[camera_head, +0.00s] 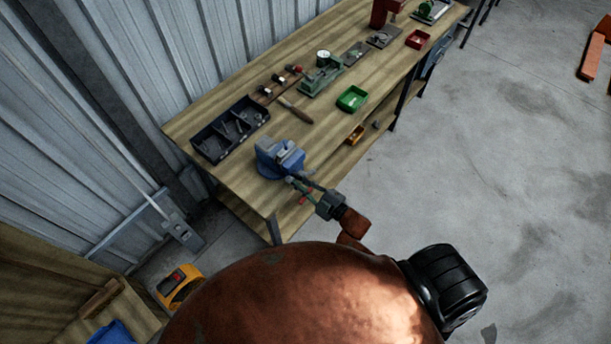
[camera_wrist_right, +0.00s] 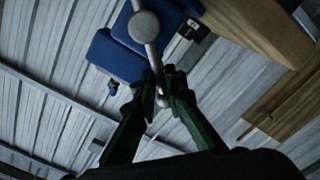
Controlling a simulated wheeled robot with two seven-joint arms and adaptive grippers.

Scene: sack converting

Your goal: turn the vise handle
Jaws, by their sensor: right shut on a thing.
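The blue vise (camera_head: 278,157) is mounted at the near left corner of the wooden workbench. In the right wrist view its blue body (camera_wrist_right: 118,52) fills the top centre. The vise handle (camera_wrist_right: 150,55) is a grey metal bar running down from the round screw head (camera_wrist_right: 144,26). My right gripper (camera_head: 298,184) reaches the vise's front from the lower right. In the wrist view its dark green fingers (camera_wrist_right: 160,92) are closed around the handle near its lower, knobbed end. My left gripper is not in view.
The workbench (camera_head: 333,133) carries a black divided tray (camera_head: 230,129), a green bin (camera_head: 351,99), a red bin (camera_head: 417,39) and a wooden-handled tool (camera_head: 296,111). A corrugated wall (camera_head: 120,90) stands behind. The concrete floor (camera_head: 500,160) at right is mostly clear.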

